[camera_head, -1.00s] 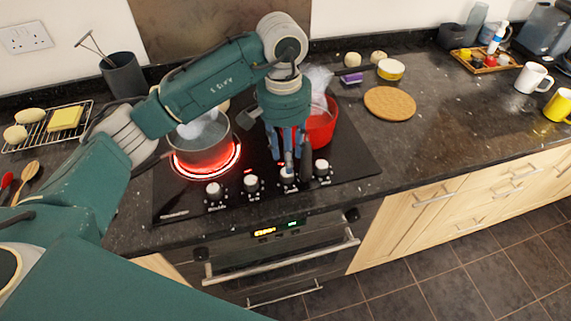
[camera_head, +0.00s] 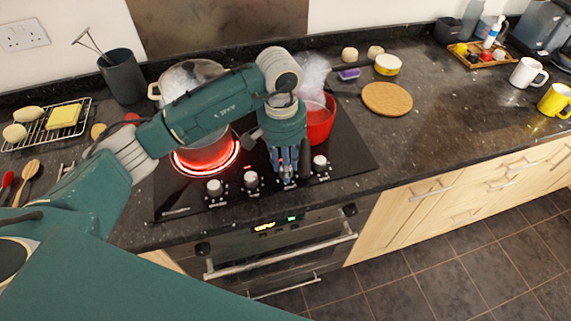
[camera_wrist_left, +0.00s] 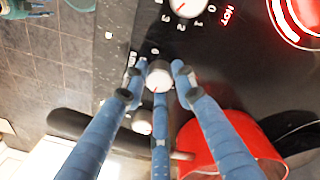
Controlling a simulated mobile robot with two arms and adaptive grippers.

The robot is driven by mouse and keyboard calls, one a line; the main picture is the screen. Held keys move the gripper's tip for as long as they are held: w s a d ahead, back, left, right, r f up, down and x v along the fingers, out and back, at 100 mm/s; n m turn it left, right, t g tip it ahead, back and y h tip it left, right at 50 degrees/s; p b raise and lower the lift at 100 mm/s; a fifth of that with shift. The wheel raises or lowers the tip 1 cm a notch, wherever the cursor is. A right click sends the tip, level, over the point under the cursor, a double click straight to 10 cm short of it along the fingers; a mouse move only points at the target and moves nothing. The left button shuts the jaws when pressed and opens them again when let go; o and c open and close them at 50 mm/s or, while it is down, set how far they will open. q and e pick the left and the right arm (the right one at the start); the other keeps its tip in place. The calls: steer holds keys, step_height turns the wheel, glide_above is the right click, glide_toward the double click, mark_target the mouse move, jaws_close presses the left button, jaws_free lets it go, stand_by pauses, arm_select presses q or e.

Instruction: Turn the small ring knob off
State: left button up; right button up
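My left gripper (camera_head: 285,178) points down at the row of control knobs on the hob's front edge. It hides the third knob from the left in the head view. In the left wrist view that white knob (camera_wrist_left: 160,75) sits between the spread blue fingertips of my gripper (camera_wrist_left: 158,88); small gaps seem to show beside it. The other knobs are the first (camera_head: 214,187), second (camera_head: 250,180) and fourth (camera_head: 320,163). The front left ring (camera_head: 205,155) glows red. My right gripper is not in view.
A silver pot (camera_head: 180,80) shows behind my left arm at the back left. A red pan (camera_head: 321,120) with steam stands close right of my gripper. A cork mat (camera_head: 387,98) lies farther right. The counter right of the hob is mostly clear.

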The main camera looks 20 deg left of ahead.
arm_select(q)
steer(key=shift+f+n+b, duration=0.15)
steer(key=shift+n+b, duration=0.35)
steer(key=shift+b, duration=0.3)
steer(key=n+b, duration=0.3)
steer(key=b, duration=0.1)
steer(key=shift+n+b, duration=0.3)
steer(key=shift+n, duration=0.1)
steer(key=shift+n+b, duration=1.05)
steer(key=shift+n, duration=0.05)
steer(key=shift+n+b, duration=0.7)
steer(key=shift+n, duration=0.2)
steer(key=shift+r, duration=0.2)
steer(key=o, duration=0.9)
